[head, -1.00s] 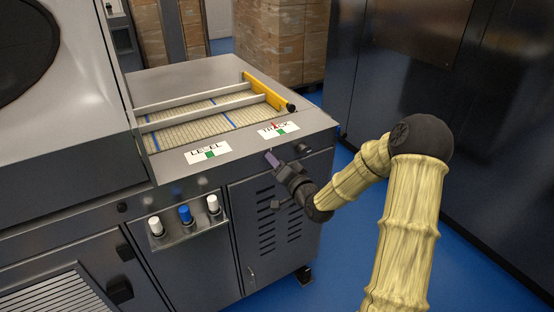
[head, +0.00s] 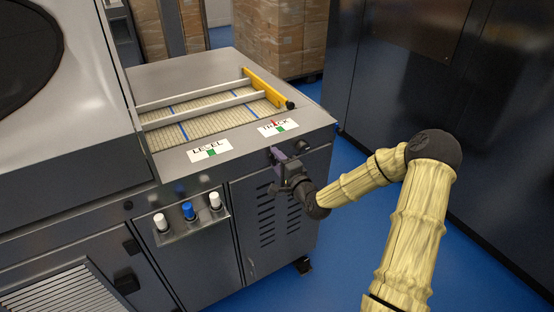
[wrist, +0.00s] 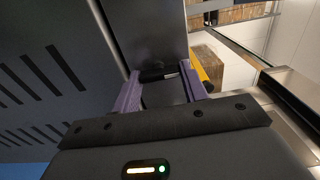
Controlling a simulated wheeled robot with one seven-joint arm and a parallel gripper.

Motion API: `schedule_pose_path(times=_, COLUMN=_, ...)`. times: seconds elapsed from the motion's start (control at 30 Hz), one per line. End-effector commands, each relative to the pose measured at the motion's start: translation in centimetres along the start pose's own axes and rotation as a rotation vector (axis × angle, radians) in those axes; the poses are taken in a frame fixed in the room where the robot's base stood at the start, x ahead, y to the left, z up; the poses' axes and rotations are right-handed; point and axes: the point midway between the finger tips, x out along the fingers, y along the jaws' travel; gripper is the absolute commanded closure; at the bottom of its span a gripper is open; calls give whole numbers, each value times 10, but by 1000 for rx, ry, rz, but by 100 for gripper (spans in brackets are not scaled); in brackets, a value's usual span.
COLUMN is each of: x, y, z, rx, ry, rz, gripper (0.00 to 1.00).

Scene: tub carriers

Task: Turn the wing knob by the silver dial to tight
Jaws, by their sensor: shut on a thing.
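My gripper (head: 277,157) is at the front face of the grey machine, just under its top edge and below the TRACK label. In the wrist view its two purple fingers (wrist: 160,85) stand on either side of a small dark part (wrist: 157,75), which I take to be the wing knob. The jaws are shut on it. The fingers hide most of the knob, so its turn angle cannot be read. I cannot make out a silver dial clearly in either view.
The TRACK label (head: 278,127) and LEVEL label (head: 210,150) lie on the machine top. A dark round knob (head: 302,147) sits right of my gripper. White and blue knobs (head: 188,210) stand on a small shelf at left. A dark cabinet (head: 440,90) stands at right.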

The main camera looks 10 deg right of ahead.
Motion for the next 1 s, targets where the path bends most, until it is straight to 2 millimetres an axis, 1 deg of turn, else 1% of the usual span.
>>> schedule_pose_path(times=0.03, x=-2, y=4, z=-1, rx=10, ry=2, rz=11, gripper=80)
schedule_pose_path(times=0.43, x=-2, y=6, z=-1, rx=18, ry=2, rz=13, gripper=80)
schedule_pose_path(times=0.47, x=-2, y=6, z=-1, rx=18, ry=2, rz=13, gripper=53)
schedule_pose_path(times=0.5, x=-2, y=6, z=-1, rx=18, ry=2, rz=12, gripper=45)
schedule_pose_path(times=0.57, x=-2, y=5, z=-1, rx=17, ry=2, rz=11, gripper=35)
schedule_pose_path(times=0.87, x=-2, y=2, z=0, rx=14, ry=1, rz=5, gripper=35)
schedule_pose_path(times=1.0, x=-10, y=2, z=-1, rx=14, ry=1, rz=5, gripper=35)
